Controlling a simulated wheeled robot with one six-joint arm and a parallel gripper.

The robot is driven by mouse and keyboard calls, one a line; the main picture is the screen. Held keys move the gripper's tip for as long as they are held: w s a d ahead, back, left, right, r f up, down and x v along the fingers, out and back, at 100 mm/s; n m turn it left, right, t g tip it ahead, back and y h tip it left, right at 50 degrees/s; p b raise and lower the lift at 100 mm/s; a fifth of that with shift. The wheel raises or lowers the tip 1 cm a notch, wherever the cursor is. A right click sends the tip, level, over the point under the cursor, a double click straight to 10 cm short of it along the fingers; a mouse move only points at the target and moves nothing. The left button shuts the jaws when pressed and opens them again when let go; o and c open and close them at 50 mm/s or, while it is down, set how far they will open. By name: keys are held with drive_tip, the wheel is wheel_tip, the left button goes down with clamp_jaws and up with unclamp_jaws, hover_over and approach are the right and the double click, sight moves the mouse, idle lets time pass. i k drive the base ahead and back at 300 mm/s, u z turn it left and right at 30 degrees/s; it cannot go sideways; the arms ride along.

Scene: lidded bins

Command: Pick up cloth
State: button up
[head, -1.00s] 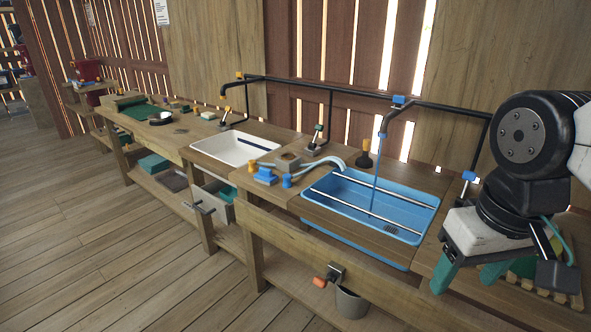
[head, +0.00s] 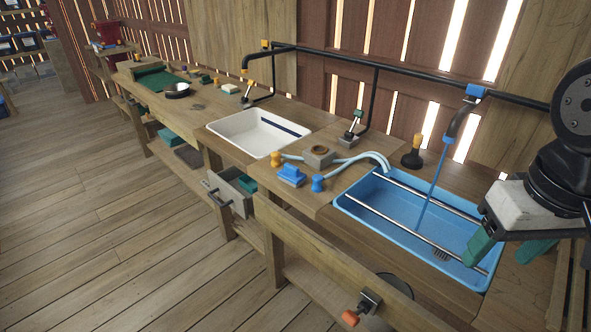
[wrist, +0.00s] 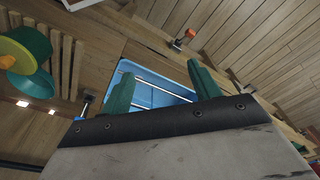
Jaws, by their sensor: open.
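No cloth can be made out for certain. A folded-looking teal-green piece (head: 247,183) shows in the grey drawer (head: 226,192) under the bench, and another teal item (head: 172,138) lies on the lower shelf farther left. My gripper (head: 508,250) is at the right of the head view, beside the right end of the blue sink (head: 385,228) and far from both teal pieces. Its two green fingers are apart. The wrist view shows my gripper (wrist: 162,88) empty, with the blue sink (wrist: 150,97) behind its fingers.
A white sink (head: 258,133) lies left of the blue one. A blue block (head: 291,175), hoses and a plunger (head: 412,157) stand around the sinks. A black pipe (head: 410,76) runs along the wall. The orange-handled clamp (head: 370,300) juts from the bench front. The left floor is clear.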

sight(291, 175)
drive_tip(key=u, duration=0.05)
drive_tip(key=k, duration=0.55)
drive_tip(key=u, duration=1.05)
drive_tip(key=i, duration=0.65)
drive_tip(key=u, duration=0.8)
drive_tip(key=i, duration=1.55)
drive_tip(key=z, duration=1.25)
drive_tip(key=i, duration=0.45)
drive_tip(key=z, duration=0.45)
